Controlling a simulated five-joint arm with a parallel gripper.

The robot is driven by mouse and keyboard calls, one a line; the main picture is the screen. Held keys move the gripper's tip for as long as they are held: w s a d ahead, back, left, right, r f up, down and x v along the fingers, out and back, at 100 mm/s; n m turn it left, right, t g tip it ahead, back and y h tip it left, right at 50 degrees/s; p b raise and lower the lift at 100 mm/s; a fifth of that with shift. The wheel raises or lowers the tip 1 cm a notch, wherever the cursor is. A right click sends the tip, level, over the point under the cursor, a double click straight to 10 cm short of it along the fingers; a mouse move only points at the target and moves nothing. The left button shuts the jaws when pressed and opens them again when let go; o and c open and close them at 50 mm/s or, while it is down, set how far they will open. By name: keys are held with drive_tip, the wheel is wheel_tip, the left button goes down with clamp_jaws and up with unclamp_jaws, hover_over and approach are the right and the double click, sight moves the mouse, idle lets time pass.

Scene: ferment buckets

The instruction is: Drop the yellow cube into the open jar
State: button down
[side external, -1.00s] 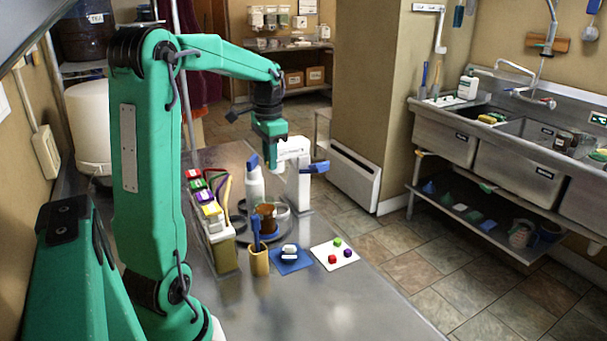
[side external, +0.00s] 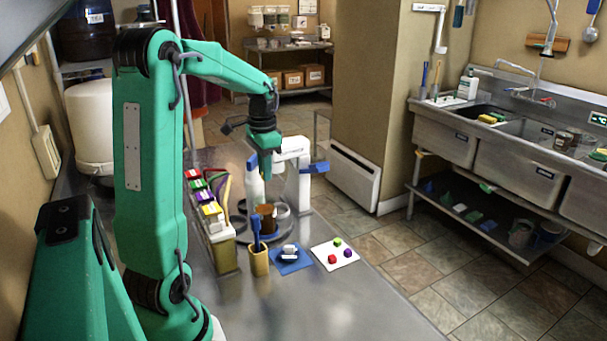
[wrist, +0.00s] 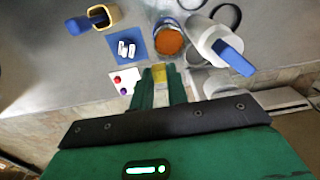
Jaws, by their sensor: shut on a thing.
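A small yellow cube (wrist: 160,72) is between the fingertips of my gripper (wrist: 160,80), which is shut on it. In the side view my gripper (side external: 267,172) hangs above the bench, over the area behind the jar; the cube is not clear there. The jar (side external: 267,217) holds orange-brown contents and stands on a blue round base. In the wrist view the jar (wrist: 168,40) shows its round orange-brown top just beyond the fingertips, apart from the cube. No lid is seen on it.
A white bottle with a blue top (wrist: 215,45) stands beside the jar. A blue mat (side external: 290,260) bears white pieces.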

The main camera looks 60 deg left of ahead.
drive_tip(key=shift+f, duration=1.25)
drive_tip(key=c, duration=1.3)
unclamp_jaws()
drive_tip(key=shift+r, duration=3.9)
